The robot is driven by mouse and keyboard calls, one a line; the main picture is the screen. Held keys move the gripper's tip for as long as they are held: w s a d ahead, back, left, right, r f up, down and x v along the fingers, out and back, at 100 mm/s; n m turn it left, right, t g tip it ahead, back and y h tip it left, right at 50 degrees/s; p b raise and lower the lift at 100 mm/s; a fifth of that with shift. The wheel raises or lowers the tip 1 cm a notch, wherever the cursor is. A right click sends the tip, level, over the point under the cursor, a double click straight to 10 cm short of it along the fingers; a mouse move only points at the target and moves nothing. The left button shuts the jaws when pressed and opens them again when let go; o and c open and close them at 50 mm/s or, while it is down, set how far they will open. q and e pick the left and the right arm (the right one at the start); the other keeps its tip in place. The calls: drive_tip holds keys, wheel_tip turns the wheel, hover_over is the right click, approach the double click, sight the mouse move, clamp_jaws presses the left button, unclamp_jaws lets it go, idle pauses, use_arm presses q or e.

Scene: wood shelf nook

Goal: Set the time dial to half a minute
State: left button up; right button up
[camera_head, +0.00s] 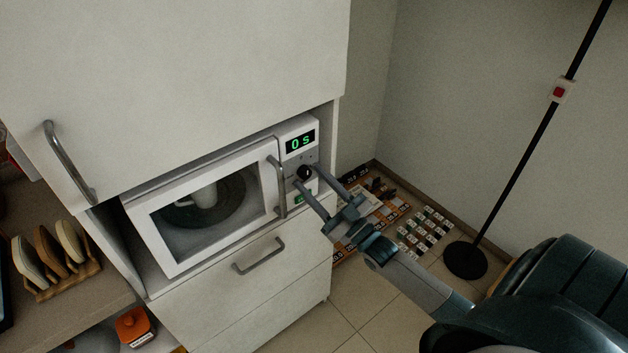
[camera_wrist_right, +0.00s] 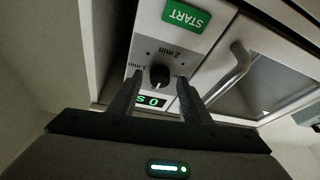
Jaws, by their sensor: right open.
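A white microwave (camera_head: 165,248) sits in the cabinet nook with its door shut; a white mug (camera_head: 204,194) shows through its window. Its display (camera_head: 300,141) reads "0 s" in green. The black time dial (camera_head: 304,172) is below the display. In the right wrist view the dial (camera_wrist_right: 159,76) sits between marks for 1 min and 2 min, near the green START button (camera_wrist_right: 187,16). My right gripper (camera_head: 318,183) is open, its fingers on either side of the dial; I cannot tell whether they touch it. My left gripper is not in view.
The microwave's door handle (camera_head: 278,187) stands out just left of the dial. A drawer handle (camera_head: 258,256) is below. A toast rack (camera_head: 62,275) stands on the left counter. A black pole stand (camera_head: 467,260) is on the floor at right.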

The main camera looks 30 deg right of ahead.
drive_tip(key=shift+c, duration=0.6)
drive_tip(key=c, duration=0.9)
drive_tip(key=shift+m+h, duration=0.3)
drive_tip(key=shift+m, duration=0.4)
drive_tip(key=m+h, duration=0.1)
drive_tip(key=m+h+p, duration=0.1)
drive_tip(key=m, duration=0.3)
drive_tip(key=shift+a+t+h, duration=0.3)
drive_tip(key=shift+h, duration=0.1)
drive_tip(key=m+h+p, duration=0.1)
drive_tip(key=m, duration=0.2)
drive_tip(key=m+h+p, duration=0.1)
drive_tip(key=m+h, duration=0.1)
drive_tip(key=m, duration=0.1)
drive_tip(key=shift+a+r+m+h, duration=0.1)
drive_tip(key=shift+a+m+h, duration=0.05)
drive_tip(key=shift+m+h, duration=0.15)
